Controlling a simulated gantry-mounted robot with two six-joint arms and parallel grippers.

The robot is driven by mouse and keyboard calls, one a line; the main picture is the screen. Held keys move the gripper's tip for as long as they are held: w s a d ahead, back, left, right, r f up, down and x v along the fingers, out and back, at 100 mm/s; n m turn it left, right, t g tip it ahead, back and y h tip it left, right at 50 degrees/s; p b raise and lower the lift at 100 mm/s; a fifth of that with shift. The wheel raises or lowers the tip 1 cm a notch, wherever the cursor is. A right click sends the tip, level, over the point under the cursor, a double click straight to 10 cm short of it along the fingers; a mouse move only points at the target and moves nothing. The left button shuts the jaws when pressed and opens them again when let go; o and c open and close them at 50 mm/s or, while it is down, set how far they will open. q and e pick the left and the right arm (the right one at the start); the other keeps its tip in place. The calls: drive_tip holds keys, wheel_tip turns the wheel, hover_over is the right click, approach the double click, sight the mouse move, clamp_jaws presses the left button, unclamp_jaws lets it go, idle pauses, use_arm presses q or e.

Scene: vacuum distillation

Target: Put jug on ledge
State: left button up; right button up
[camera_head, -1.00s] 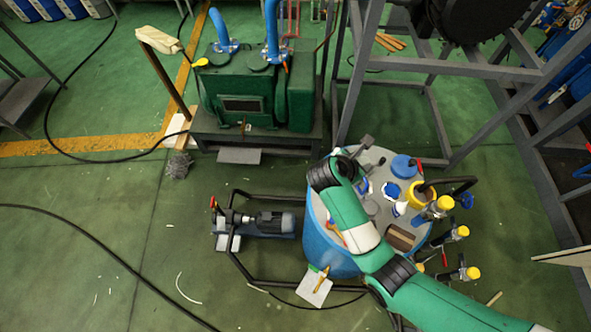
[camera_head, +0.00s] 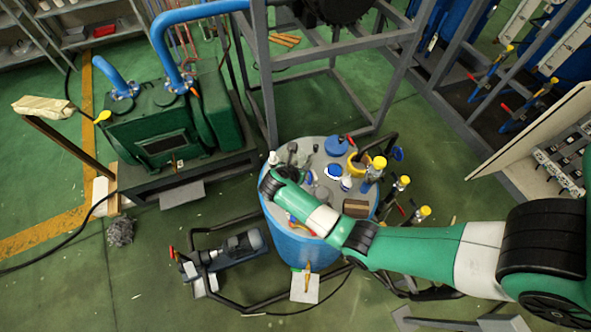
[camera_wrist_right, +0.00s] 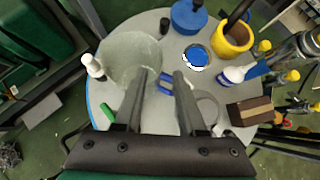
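What looks like the jug is a clear, wide vessel (camera_wrist_right: 128,58) on the round grey top (camera_wrist_right: 92,92) of a blue drum, in the right wrist view. My right gripper (camera_wrist_right: 163,74) points over this top with its two dark fingers apart and nothing gripped between them. The vessel is beyond and left of the fingertips; I cannot tell whether the left finger touches it. In the head view my right arm (camera_head: 400,247) reaches in from the right over the blue drum (camera_head: 290,243), and its wrist hides part of the top. I cannot tell which surface is the ledge. My left gripper is out of view.
A metal frame (camera_head: 268,75) stands behind the drum. A green machine (camera_head: 150,128) stands left.

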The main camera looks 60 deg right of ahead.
drive_tip(key=b+x, duration=0.1)
drive_tip(key=x, duration=0.4)
drive_tip(key=shift+s+d, duration=0.1)
drive_tip(key=shift+d, duration=0.05)
clamp_jaws()
idle(1.2)
